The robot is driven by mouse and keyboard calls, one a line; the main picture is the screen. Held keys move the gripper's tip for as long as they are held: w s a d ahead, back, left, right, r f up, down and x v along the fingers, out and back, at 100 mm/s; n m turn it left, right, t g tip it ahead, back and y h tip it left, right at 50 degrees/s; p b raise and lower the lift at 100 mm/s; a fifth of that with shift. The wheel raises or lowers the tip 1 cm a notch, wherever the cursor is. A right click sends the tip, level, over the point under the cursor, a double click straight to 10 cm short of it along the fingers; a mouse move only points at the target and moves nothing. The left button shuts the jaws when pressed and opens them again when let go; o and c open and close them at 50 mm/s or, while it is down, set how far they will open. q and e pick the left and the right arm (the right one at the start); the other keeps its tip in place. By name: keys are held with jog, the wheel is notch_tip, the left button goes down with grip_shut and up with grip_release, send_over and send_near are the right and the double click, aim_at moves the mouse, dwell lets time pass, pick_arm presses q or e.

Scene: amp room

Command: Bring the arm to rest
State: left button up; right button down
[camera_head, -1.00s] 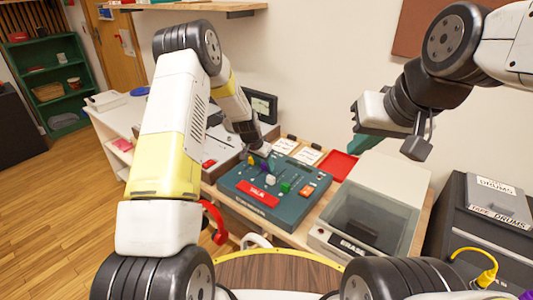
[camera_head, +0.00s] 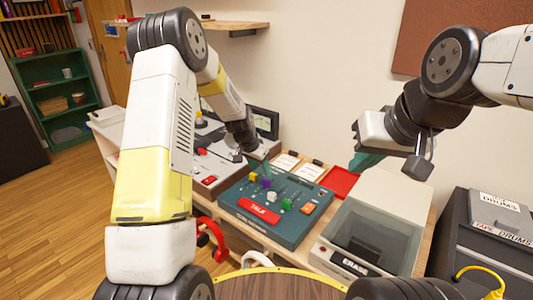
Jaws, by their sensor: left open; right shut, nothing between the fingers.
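My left arm comes in from the left and bends down, so its gripper (camera_head: 248,157) is just beyond the back left corner of the teal talk console (camera_head: 277,232). This gripper is open and looks empty, and its fingers are small in view. My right gripper (camera_head: 367,161) hangs above the back of the desk at the right, near the red tray. It is shut and holds nothing that I can see.
The console has coloured knobs and a red TALK block (camera_head: 258,211). A red tray (camera_head: 340,181) and a machine marked ERASE (camera_head: 375,235) stand to its right. A grey device (camera_head: 213,170) is to its left. A black case (camera_head: 489,228) is at far right.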

pick_arm(q)
jog(key=s+a+r+n+t, duration=0.1)
jog(key=s+a+r, duration=0.1)
jog(key=s+r, duration=0.7)
jog(key=s+a+r+n, duration=0.2)
jog(key=s+r, duration=0.4)
jog(key=r, duration=0.7)
jog(key=s+a+r+n, duration=0.1)
jog(key=s+r, duration=0.1)
jog(key=s, duration=0.8)
jog(key=s+a+r+n+t, duration=0.1)
jog(key=s+r+n, duration=0.1)
jog(key=s, duration=0.8)
jog(key=shift+s+r, duration=0.25)
jog(key=shift+r, duration=0.35)
